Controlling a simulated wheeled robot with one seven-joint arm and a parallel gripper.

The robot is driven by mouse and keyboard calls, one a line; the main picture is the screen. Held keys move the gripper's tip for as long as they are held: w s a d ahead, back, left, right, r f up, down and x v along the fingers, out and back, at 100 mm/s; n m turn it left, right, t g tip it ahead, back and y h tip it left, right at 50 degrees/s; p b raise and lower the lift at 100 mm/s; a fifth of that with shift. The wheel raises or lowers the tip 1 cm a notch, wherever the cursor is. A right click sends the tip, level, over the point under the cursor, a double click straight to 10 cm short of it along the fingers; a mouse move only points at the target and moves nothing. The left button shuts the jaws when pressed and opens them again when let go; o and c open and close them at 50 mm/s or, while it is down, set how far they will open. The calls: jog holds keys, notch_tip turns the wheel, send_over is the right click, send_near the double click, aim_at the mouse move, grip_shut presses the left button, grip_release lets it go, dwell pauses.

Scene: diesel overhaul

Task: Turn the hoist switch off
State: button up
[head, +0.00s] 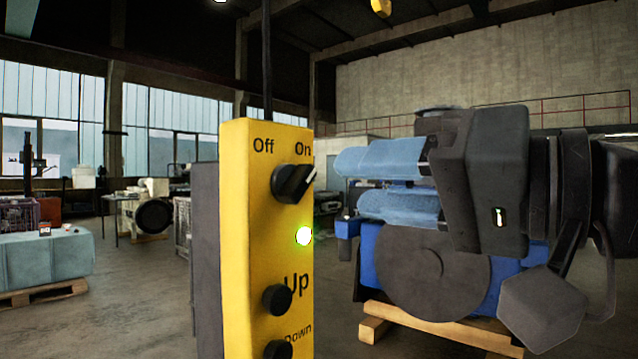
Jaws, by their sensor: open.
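The hoist control box (236,270) is a yellow upright pendant in the middle of the head view. Its black rotary hoist switch (290,184) sits near the top, below the words "Off" and "On". The white mark on the knob points up and right, toward "On". A green lamp (303,236) below it is lit. My gripper (345,182) is to the right of the box, its two light-blue fingers pointing left, one above the other. The fingers are apart with nothing seen between them. In the picture there is a gap between the fingertips and the knob.
An "Up" button (278,300) and a "Down" button (278,349) are lower on the box. A cable (267,60) runs up from it. Behind my arm, a blue engine (367,255) with a dark disc rests on wooden beams (440,328). A teal block (45,265) stands on a pallet at left.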

aim_at(306, 183)
jog(key=x, duration=0.6)
jog(key=shift+w+a+p, duration=0.2)
jog(key=shift+p, duration=0.15)
jog(key=shift+c, duration=0.3)
grip_shut()
